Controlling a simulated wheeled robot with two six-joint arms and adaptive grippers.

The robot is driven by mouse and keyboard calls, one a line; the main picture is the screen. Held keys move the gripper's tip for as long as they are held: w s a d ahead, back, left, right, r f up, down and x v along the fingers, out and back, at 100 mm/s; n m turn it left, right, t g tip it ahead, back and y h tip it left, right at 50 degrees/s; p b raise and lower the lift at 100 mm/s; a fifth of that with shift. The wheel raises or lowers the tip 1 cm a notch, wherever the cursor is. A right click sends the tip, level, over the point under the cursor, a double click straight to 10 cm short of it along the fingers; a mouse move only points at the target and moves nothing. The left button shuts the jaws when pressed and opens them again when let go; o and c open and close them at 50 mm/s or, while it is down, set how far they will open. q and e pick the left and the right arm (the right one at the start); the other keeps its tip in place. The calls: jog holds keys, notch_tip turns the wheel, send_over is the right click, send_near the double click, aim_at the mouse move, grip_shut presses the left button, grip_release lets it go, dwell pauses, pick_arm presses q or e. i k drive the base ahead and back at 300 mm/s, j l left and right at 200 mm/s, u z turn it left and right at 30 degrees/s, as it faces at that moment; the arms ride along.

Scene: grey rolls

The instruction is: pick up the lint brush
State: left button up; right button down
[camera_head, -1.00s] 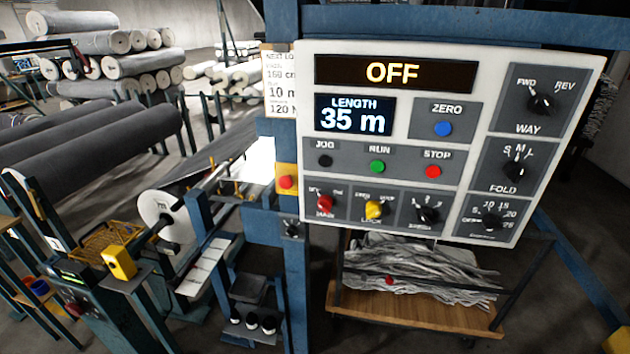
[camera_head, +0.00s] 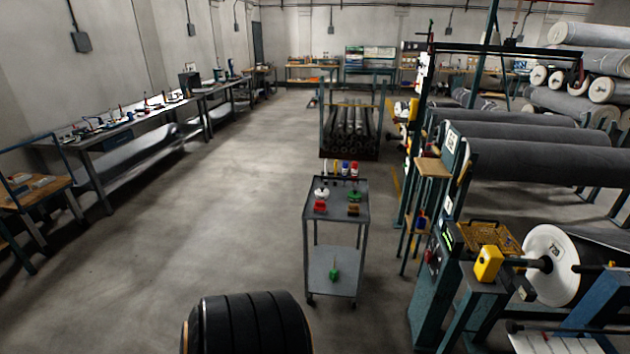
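I cannot make out a lint brush for certain in the head view. A small grey cart (camera_head: 336,228) stands near the middle, with several small things on its top. A red item (camera_head: 320,207) and a brown item (camera_head: 353,209) lie near its front edge. Green and white items lie behind them, too small to name. A green item (camera_head: 334,275) is on its lower shelf. Neither of my grippers is in view.
A long workbench (camera_head: 120,133) with many small tools runs along the left wall. A wooden table (camera_head: 38,190) stands at the left edge. The machine with grey rolls (camera_head: 540,160) fills the right. Open concrete floor (camera_head: 215,215) lies between the bench and the cart.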

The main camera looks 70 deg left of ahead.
aim_at(353, 210)
jog(key=u, duration=1.9)
jog(key=z, duration=1.8)
jog(key=u, duration=1.8)
jog(key=i+l+u, duration=0.15)
jog(key=i, duration=0.3)
jog(key=i+u, duration=0.1)
jog(key=i, duration=0.4)
jog(key=i+l+u, duration=0.15)
jog(key=i, duration=0.3)
jog(key=i+l+u, duration=0.1)
jog(key=i+l, duration=0.2)
jog(key=i, duration=0.15)
jog(key=i+l+u, duration=0.15)
jog(key=i, duration=0.3)
jog(key=l, duration=0.1)
